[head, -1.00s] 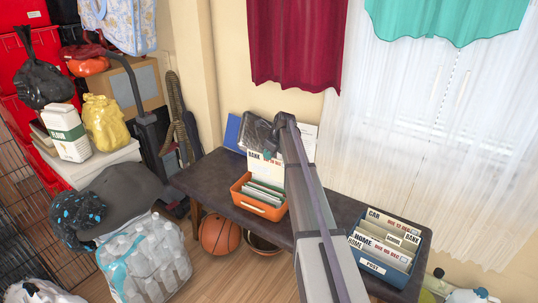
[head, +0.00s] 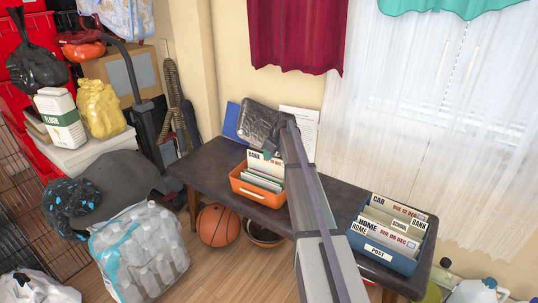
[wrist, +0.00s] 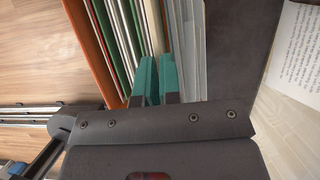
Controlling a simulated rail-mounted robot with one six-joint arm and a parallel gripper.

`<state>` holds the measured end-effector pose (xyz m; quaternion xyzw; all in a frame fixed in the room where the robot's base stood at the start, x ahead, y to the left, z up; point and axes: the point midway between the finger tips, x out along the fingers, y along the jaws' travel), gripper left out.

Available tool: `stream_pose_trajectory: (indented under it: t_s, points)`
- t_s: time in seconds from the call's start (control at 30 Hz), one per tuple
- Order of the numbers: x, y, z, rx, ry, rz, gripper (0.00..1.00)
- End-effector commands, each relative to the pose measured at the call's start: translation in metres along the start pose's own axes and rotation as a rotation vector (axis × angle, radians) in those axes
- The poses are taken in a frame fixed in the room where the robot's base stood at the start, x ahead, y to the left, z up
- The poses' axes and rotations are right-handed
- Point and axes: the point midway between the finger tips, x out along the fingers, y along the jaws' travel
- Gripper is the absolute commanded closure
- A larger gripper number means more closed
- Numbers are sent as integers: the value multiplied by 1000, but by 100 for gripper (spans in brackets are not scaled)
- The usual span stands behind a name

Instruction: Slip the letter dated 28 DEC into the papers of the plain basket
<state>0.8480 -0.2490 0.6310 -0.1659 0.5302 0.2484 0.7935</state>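The orange basket (head: 262,194) has no word on its front and stands on the dark table. It holds several upright papers (head: 264,180), also seen edge-on in the wrist view (wrist: 110,35). A cream letter (head: 266,160) headed BANK, with a red DEC date too small to read surely, stands above them at the back, its lower part hidden. My gripper (head: 272,152) is over the basket's back. In the wrist view its teal fingertips (wrist: 157,78) are close together with the letter's cream edge (wrist: 156,25) between them.
A blue basket (head: 376,258) labelled POST, with CAR, HOME, SCHOOL and BANK papers, stands at the table's right. A dark clear-topped box (head: 262,122), a blue folder (head: 233,122) and a printed sheet (head: 303,122) are behind the orange basket. Bare table (head: 205,168) lies to its left.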

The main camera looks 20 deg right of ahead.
Motion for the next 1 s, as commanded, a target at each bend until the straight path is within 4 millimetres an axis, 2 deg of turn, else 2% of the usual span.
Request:
stream_pose_trajectory:
  t_s: [0.3,0.33,0.6,0.87,1.0]
  points:
    - [2,0,-1,0,0,0,100]
    - [2,0,-1,0,0,0,92]
    - [2,0,-1,0,0,0,66]
    - [0,0,0,0,0,0,65]
    - [-18,0,1,1,0,0,65]
